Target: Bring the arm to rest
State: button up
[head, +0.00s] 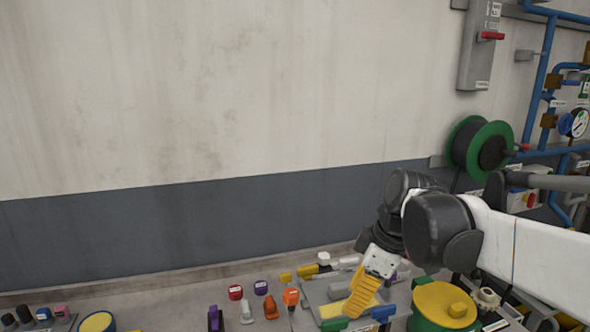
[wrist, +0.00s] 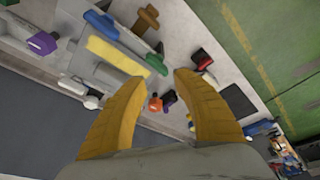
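My gripper (head: 362,293) hangs above the right part of the bench in the head view, its yellow fingers pointing down and to the left. In the wrist view my gripper (wrist: 158,88) has its two yellow fingers spread wide with nothing held between them. Past the fingertips, small bench items lie below, among them an orange item (wrist: 155,103). My white arm with black joints comes in from the right in the head view. The distance from the fingers to the items below cannot be told.
A yellow-topped green round thing (head: 444,305) stands close to my gripper's right. Several small coloured items, such as an orange one (head: 270,306), crowd the bench. A cable reel (head: 481,148), a grey switch box (head: 480,45) and blue pipes (head: 541,75) are on the right wall.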

jog(key=s+d+f+m+t+h+b, duration=0.3)
jog(key=s+d+f+m+t+b, duration=0.2)
jog(key=s+f+m, duration=0.6)
jog(key=s+d+m+b, duration=0.1)
jog(key=d+m, duration=0.1)
jog(key=shift+s+d+f+m+t+b, duration=0.2)
jog(key=shift+m+t+b, duration=0.1)
jog(key=shift+m+b, duration=0.1)
